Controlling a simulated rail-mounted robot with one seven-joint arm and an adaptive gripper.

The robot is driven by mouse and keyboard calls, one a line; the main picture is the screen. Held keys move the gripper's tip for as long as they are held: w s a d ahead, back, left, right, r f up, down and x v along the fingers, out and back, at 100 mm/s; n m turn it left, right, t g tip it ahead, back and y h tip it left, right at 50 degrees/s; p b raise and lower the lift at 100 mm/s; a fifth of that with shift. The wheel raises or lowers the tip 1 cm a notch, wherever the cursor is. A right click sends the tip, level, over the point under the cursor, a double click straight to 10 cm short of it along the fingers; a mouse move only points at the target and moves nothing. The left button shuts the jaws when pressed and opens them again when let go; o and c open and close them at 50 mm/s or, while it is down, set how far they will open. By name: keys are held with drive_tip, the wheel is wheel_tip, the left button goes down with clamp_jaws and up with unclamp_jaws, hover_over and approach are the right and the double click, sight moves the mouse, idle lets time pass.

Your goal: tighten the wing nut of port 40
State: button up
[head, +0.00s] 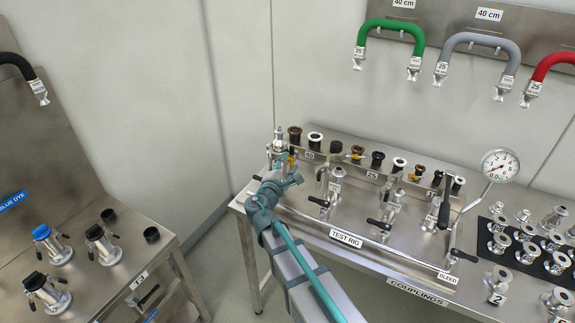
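The test rig (347,238) stands on a steel bench, with a row of ports along its back. The small port labels are too small to read surely, so I cannot tell which one is 40. A metal fitting (279,139) stands upright at the rig's left end. Close below it an orange-yellow piece (291,160), perhaps a clamp's wing nut, shows just past my gripper. My teal gripper (288,172) is at this left end, close to that piece. Whether it touches it, and whether its fingers are open or shut, I cannot tell; my own arm covers part of the area.
Black-handled valves (378,224) and a pressure gauge (500,165) stand on the rig. More orange-yellow clamp pieces (357,152) sit along the row. Green (390,24), grey (480,39) and red hoses hang behind. Couplings (497,243) stand at right. A dye bench (125,245) is at left.

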drive_tip(key=c, duration=0.4)
drive_tip(key=shift+o, duration=0.2)
drive_tip(key=shift+f+b, duration=0.2)
drive_tip(key=shift+b, duration=0.85)
drive_tip(key=shift+f+m+b, duration=0.1)
drive_tip(key=shift+m+b, duration=0.3)
drive_tip(key=shift+b, duration=0.2)
drive_tip(key=m+b, duration=0.1)
drive_tip(key=b, duration=0.4)
drive_tip(key=shift+f+m, duration=0.2)
drive_tip(key=shift+m, duration=0.2)
drive_tip(key=m+b, duration=0.4)
drive_tip(key=b, duration=0.6)
drive_tip(key=shift+t+h, duration=0.3)
drive_tip(key=m+b, duration=0.1)
drive_tip(key=b, duration=0.1)
drive_tip(key=m+b, duration=0.1)
drive_tip(key=shift+r+m+b, duration=0.25)
drive_tip(key=shift+m+b, duration=0.05)
drive_tip(key=shift+b, duration=0.1)
drive_tip(key=shift+r+m+b, duration=0.15)
drive_tip(key=shift+m+b, duration=0.15)
drive_tip(key=shift+b, duration=0.2)
